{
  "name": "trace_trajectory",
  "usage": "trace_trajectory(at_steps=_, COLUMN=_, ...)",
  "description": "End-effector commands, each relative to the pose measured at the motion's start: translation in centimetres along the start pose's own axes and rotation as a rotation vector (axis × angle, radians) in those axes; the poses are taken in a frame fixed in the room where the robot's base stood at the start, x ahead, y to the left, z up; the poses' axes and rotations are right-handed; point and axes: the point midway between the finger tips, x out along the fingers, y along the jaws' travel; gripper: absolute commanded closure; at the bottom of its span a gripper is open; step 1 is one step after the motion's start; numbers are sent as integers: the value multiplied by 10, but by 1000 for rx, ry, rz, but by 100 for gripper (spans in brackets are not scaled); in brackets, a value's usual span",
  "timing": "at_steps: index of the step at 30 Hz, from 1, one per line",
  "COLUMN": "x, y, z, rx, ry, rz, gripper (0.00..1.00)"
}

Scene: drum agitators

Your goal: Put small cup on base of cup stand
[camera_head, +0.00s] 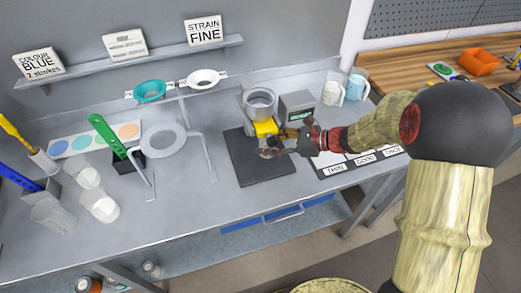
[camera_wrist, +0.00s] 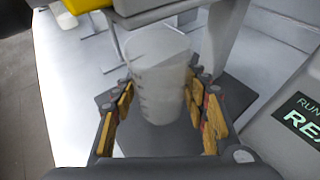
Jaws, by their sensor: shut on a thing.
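My gripper (camera_head: 276,147) is shut on a small translucent white cup, with its fingers on both sides of the cup. The small cup (camera_wrist: 158,75) shows clearly between the fingers (camera_wrist: 162,100) in the wrist view and looks about upright. It is over a flat dark grey plate, which looks like the base of the cup stand (camera_head: 262,172); the plate also shows in the wrist view (camera_wrist: 160,143). I cannot tell whether the cup's bottom touches it. In the head view my gripper mostly hides the cup. A yellow part (camera_head: 265,128) and a metal vessel (camera_head: 260,103) are just behind.
A grey box with a display (camera_head: 297,107) stands right of the vessel, close to my gripper. Labelled cards (camera_head: 352,160) lie to the right. A ring stand (camera_head: 163,141) and clear cups (camera_head: 100,205) are to the left. Jugs (camera_head: 332,93) stand at the back right.

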Motion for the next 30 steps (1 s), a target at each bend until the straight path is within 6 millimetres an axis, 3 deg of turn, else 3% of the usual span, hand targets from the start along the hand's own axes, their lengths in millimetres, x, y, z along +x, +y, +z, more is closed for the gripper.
trace_trajectory(at_steps=10, x=27, y=0, z=10, rx=-1, ry=0, rz=1, gripper=70)
trace_trajectory(at_steps=16, x=37, y=-1, z=-22, rx=2, ry=1, rz=-1, gripper=70)
trace_trajectory(at_steps=29, x=38, y=-1, z=-26, rx=0, ry=0, rz=-1, gripper=70)
trace_trajectory(at_steps=30, x=38, y=-1, z=-25, rx=0, ry=0, rz=-1, gripper=53)
